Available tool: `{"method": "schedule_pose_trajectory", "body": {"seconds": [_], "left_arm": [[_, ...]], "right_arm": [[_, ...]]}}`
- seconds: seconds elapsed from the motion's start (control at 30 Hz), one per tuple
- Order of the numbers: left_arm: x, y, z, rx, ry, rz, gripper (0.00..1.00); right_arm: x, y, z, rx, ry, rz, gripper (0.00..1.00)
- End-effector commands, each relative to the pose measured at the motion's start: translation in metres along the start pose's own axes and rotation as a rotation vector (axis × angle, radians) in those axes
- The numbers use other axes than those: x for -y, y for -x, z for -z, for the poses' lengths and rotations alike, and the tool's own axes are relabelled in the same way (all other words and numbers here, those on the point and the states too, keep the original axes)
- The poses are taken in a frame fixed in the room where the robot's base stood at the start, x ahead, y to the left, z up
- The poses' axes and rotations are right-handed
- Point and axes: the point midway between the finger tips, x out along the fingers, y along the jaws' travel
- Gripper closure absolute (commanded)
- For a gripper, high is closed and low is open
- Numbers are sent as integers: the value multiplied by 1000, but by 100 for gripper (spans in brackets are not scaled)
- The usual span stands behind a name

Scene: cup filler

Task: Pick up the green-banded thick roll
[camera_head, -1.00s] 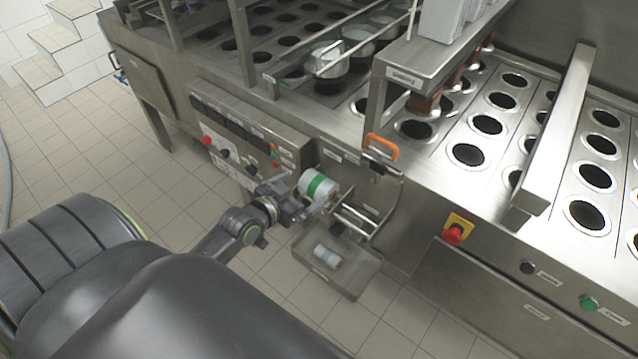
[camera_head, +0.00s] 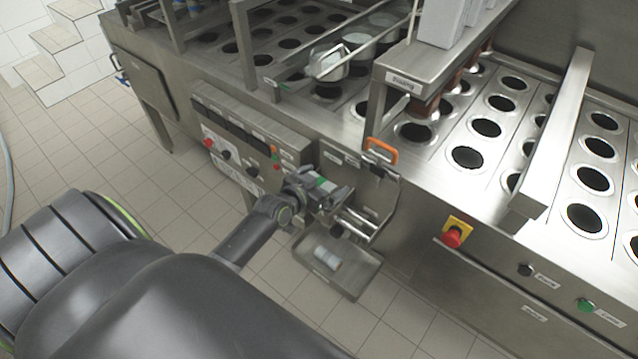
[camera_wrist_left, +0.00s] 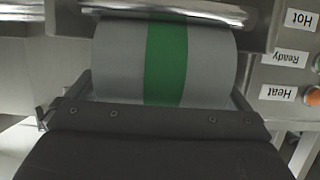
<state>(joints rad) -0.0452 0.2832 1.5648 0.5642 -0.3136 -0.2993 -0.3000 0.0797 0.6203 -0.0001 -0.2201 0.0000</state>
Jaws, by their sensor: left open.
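The thick roll (camera_head: 326,184) is pale with a green band around its middle. It is at the front of the machine, above the roll holder's bars, and in the head view my left gripper hides much of it. In the left wrist view the roll (camera_wrist_left: 110,60) lies crosswise, close in front of the gripper, with its green band near the centre. My left gripper (camera_head: 328,192) is open with its jaws around or beside the roll; I cannot tell whether they touch it. My right gripper is not in view.
A metal tray (camera_head: 352,287) below holds a smaller pale roll (camera_head: 327,258). The holder's bars (camera_head: 352,222) are close by. An orange handle (camera_head: 381,150) and red emergency button (camera_head: 453,237) are to the right. A control panel (camera_head: 240,140) is to the left.

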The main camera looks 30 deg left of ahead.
Motion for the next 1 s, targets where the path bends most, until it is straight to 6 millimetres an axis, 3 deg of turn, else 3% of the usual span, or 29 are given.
{"method": "schedule_pose_trajectory", "body": {"seconds": [0.1, 0.47, 0.77, 1.0], "left_arm": [[0, 0, 0, 0, 0, 0, 0], [0, 0, 1, -3, 0, 0, 45], [0, 3, 9, -4, -1, -1, 45], [0, 18, 51, -8, -5, -1, 45]], "right_arm": [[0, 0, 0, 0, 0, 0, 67], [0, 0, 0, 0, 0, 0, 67], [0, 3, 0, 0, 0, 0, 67], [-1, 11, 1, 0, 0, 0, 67]]}}
